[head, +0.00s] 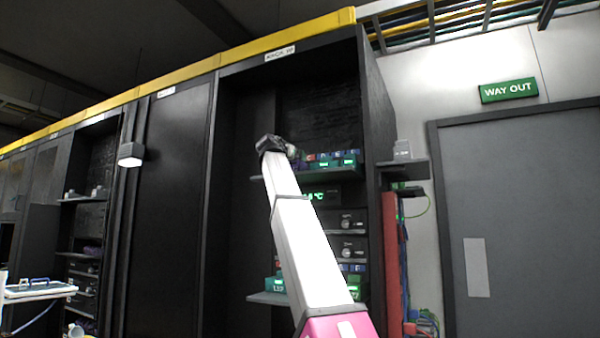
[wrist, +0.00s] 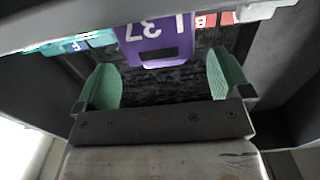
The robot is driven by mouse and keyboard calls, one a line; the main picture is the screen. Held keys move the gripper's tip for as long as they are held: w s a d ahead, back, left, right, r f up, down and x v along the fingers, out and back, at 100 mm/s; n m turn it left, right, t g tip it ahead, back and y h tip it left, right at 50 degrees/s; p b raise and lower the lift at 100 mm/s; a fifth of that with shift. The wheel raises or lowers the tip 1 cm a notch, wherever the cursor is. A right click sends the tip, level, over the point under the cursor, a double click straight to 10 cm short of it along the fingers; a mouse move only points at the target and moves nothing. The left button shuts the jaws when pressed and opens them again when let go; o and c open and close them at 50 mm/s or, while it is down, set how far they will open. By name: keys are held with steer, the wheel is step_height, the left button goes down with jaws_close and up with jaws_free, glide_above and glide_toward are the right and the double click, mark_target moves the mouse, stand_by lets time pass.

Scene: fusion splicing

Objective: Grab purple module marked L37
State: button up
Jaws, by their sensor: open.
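The purple module marked L37 (wrist: 156,42) shows upside down at the top middle of the wrist view. Its label is white and a dark slot sits near its edge. My gripper (wrist: 163,82) is open, its two green-padded fingers apart with nothing between them. The module lies just beyond the fingertips, roughly centred on the gap. In the head view my gripper (head: 275,146) is a dark shape at the upper shelf of the open rack, at the end of my white arm. I cannot single out the purple module in the head view.
Green modules (wrist: 75,45) and a red module (wrist: 210,20) flank the purple one. The upper shelf (head: 335,175) bears several small coloured modules. Below it are a green temperature display (head: 322,195), dark units and a lower shelf (head: 268,298). Rack side walls (head: 375,110) bound the bay.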

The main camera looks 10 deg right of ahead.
steer(key=x, duration=0.5)
steer(key=shift+w+r, duration=0.1)
steer(key=shift+w, duration=0.05)
steer(key=c, duration=1.1)
